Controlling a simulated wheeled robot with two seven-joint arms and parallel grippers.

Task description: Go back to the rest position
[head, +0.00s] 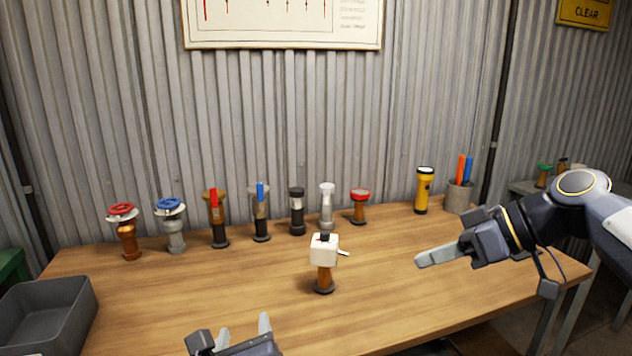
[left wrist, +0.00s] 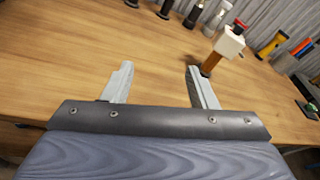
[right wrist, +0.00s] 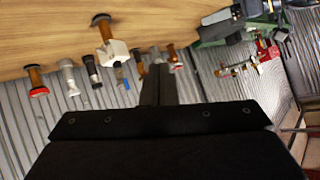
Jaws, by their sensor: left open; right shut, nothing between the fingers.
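My left gripper (head: 238,335) is at the bottom of the head view, in front of the table's near side. In the left wrist view its two fingers (left wrist: 160,85) are wide apart with only bare table between them. My right gripper (head: 440,256) is over the right part of the table in the head view, its fingers together and empty. The right wrist view shows the closed fingers (right wrist: 158,85) too. A valve with a white box head (head: 324,250) on a copper stem stands upright mid-table, between the two grippers and apart from both.
A row of several valves stands along the back of the wooden table (head: 200,300), from a red-wheel valve (head: 123,230) to a red-topped one (head: 360,205). A yellow flashlight (head: 424,190) and a pen cup (head: 459,197) stand back right. A grey bin (head: 45,315) is at left.

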